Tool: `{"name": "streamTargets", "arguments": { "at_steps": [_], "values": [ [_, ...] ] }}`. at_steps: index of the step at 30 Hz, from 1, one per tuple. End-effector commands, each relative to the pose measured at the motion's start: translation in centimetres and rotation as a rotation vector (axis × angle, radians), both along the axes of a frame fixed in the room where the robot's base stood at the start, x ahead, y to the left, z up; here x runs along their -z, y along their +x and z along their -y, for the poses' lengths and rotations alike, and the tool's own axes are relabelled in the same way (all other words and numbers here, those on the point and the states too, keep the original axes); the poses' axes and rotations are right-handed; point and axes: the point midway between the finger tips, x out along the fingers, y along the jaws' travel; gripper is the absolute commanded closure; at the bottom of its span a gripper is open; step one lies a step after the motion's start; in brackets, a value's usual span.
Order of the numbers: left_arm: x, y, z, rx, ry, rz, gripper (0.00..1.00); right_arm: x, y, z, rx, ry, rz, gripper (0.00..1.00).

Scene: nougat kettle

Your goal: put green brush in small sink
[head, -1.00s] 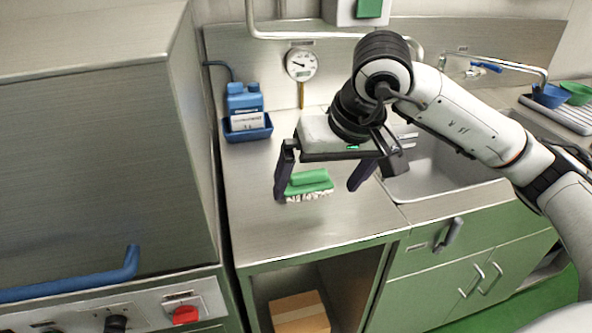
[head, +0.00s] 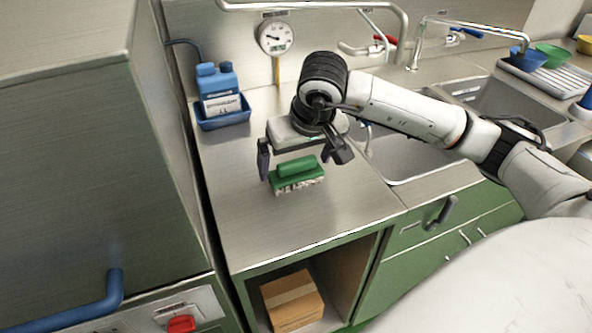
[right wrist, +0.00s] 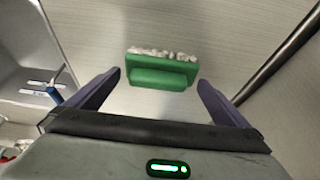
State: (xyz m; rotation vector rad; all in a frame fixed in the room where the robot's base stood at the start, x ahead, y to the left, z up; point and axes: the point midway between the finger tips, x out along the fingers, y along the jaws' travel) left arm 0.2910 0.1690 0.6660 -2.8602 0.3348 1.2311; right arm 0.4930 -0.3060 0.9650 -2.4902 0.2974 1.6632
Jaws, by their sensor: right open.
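A green brush (head: 297,172) with white bristles lies on the steel counter. It also shows in the right wrist view (right wrist: 161,72), ahead of the fingertips and between their lines. My right gripper (head: 297,166) is open and empty just behind and above the brush, with one finger towards each end; I cannot tell the exact height. Two sink basins are to the right: a nearer one (head: 425,150), partly hidden by my right arm, and a farther one (head: 505,103). I cannot tell for sure which is the small sink. My left gripper is out of view.
A blue tray (head: 222,119) with blue bottles stands at the counter's back left. A tall steel cabinet (head: 70,170) rises at the left. Taps overhang the basins. Blue and green bowls (head: 552,55) are at the far right. The counter in front of the brush is clear.

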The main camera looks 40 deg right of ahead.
Motion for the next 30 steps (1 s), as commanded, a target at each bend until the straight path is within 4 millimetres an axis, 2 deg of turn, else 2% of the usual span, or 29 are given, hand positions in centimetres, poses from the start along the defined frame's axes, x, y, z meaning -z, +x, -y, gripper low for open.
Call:
{"name": "streamTargets", "arguments": {
  "at_steps": [3, 10, 15, 17, 25, 30],
  "values": [
    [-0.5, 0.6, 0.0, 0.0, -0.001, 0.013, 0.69, 0.9, 0.3, 0.0, -0.001, 0.001, -0.001, 0.0],
    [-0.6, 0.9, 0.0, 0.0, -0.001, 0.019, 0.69, 1.0, 0.4, 0.1, -0.001, 0.0, 0.001, 0.0],
    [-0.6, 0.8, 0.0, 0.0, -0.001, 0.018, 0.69, 1.0, 0.4, 0.1, -0.001, 0.0, 0.001, 0.29],
    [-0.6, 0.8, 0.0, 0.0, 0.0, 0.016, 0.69, 0.9, 0.4, 0.1, -0.001, 0.0, 0.002, 0.36],
    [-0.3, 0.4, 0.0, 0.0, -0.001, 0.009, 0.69, 0.6, 0.4, 0.1, 0.0, 0.0, 0.002, 0.37],
    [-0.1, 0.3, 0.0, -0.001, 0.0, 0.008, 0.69, -1.2, 0.5, 0.1, -0.001, 0.0, 0.006, 0.37]
  ]
}}
